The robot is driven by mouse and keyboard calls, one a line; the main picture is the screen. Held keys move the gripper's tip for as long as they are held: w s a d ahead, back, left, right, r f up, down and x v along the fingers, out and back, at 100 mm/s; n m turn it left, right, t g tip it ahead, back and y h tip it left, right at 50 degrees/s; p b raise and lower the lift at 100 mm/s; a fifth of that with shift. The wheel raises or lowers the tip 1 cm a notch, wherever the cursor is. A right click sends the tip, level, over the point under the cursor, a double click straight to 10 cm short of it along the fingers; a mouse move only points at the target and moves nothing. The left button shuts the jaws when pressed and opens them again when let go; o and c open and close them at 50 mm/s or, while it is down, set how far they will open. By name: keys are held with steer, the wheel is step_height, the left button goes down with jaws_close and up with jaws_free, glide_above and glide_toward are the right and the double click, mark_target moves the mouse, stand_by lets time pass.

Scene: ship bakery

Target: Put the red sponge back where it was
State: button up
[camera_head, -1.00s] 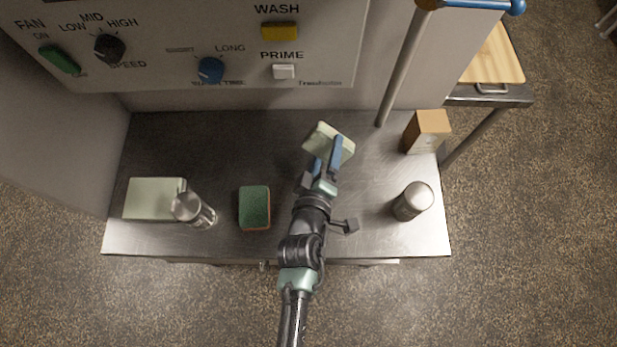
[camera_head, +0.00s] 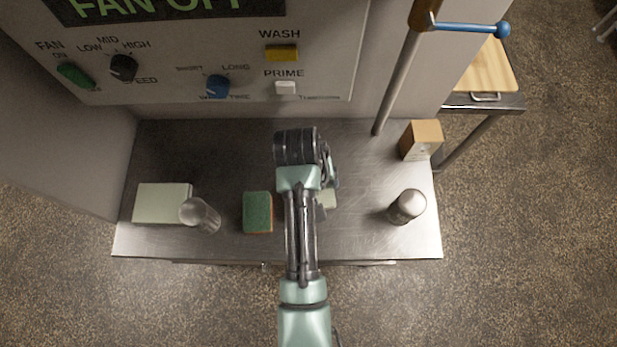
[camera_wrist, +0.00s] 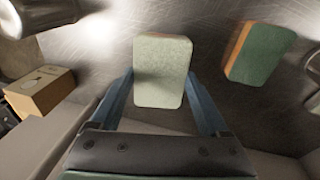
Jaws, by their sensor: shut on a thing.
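My gripper (camera_wrist: 158,88) is shut on a pale green-white block (camera_wrist: 163,60), a sponge by its shape, with one blue finger on each side. In the head view my arm hides most of it, and only a pale corner (camera_head: 327,198) shows to the right of the arm. A sponge with a green top and orange-red sides (camera_head: 258,212) lies on the steel table, left of my arm. It also shows in the wrist view (camera_wrist: 260,53), at the right and apart from my gripper. I cannot tell how high the held block is above the table.
The steel table (camera_head: 215,165) also bears a pale green block (camera_head: 155,203) and a metal canister (camera_head: 200,215) at the left. A second canister (camera_head: 406,207) and a cardboard box (camera_head: 420,140) stand at the right. A control panel (camera_head: 190,60) rises behind.

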steer(key=shift+m+g+y, duration=0.5)
steer(key=shift+y, duration=0.1)
steer(key=s+r, duration=0.1)
steer(key=s+a+r, duration=0.1)
steer(key=s, duration=0.1)
steer(key=shift+a+r+p, duration=0.2)
steer(key=shift+r+p, duration=0.1)
steer(key=shift+r, duration=0.05)
steer(key=shift+s+a, duration=0.15)
steer(key=shift+s, duration=0.1)
step_height(320, 180, down, 10)
steer(key=shift+r+p, duration=0.25)
steer(key=shift+p, duration=0.4)
steer(key=o, duration=1.3)
step_height(320, 180, up, 12)
steer(key=shift+r+b, duration=0.1)
steer(key=shift+b, duration=0.35)
